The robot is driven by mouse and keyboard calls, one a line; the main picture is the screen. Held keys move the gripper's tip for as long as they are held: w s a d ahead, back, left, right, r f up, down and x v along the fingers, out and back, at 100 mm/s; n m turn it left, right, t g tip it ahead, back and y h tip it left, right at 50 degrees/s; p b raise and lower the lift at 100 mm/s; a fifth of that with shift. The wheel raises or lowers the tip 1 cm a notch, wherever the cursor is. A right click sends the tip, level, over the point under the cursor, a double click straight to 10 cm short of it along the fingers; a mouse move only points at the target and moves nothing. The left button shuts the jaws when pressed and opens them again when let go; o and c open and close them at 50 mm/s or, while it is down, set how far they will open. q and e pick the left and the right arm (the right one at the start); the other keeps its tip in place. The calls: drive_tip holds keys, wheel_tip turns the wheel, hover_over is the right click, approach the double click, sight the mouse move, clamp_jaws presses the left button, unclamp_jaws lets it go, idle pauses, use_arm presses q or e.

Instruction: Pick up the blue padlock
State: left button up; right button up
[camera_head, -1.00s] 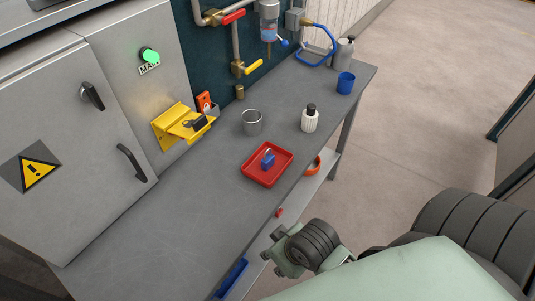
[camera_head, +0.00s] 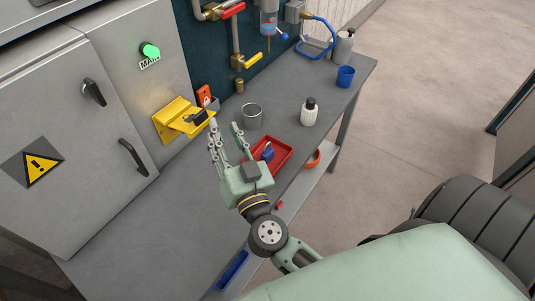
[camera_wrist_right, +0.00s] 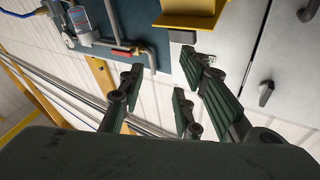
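The blue padlock (camera_head: 268,150) sits in a red tray (camera_head: 286,143) on the grey bench, partly hidden by my right gripper (camera_head: 226,130). This gripper is raised over the bench, to the left of the padlock in the head view, with its fingers pointing away toward the yellow bracket. Its fingers are spread and empty; they also show apart in the right wrist view (camera_wrist_right: 160,85). The wrist view does not show the padlock or tray. My left gripper is not in view.
A metal cup (camera_head: 252,116) and a white bottle (camera_head: 309,112) stand behind the tray. A blue cup (camera_head: 345,77) stands farther back. A yellow bracket (camera_head: 172,121) juts from the cabinet (camera_head: 70,125) at left. The bench (camera_head: 150,225) is clear in front.

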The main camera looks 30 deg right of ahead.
drive_tip(key=s+d+f+m+g+h, duration=0.1)
drive_tip(key=d+f+m+g+h, duration=0.3)
drive_tip(key=f, duration=0.4)
drive_tip(key=g+h, duration=0.1)
drive_tip(key=g, duration=0.4)
approach(265, 154)
drive_tip(key=shift+d+r+n, duration=0.1)
drive_tip(key=shift+r+n, duration=0.2)
drive_tip(key=shift+r, duration=0.15)
drive_tip(key=shift+d+f, duration=0.2)
drive_tip(key=shift+f, duration=0.1)
drive_tip(key=x, duration=0.2)
drive_tip(key=p+x, duration=0.1)
drive_tip(key=x, duration=0.1)
drive_tip(key=r+p+x, duration=0.1)
drive_tip(key=x, duration=0.1)
drive_tip(key=shift+w+d+f, duration=0.1)
drive_tip(key=shift+w+d, duration=0.15)
drive_tip(key=shift+w, duration=0.15)
drive_tip(key=shift+w+d+f, duration=0.2)
drive_tip(key=shift+w+f, duration=0.05)
drive_tip(key=shift+c, duration=0.2)
clamp_jaws()
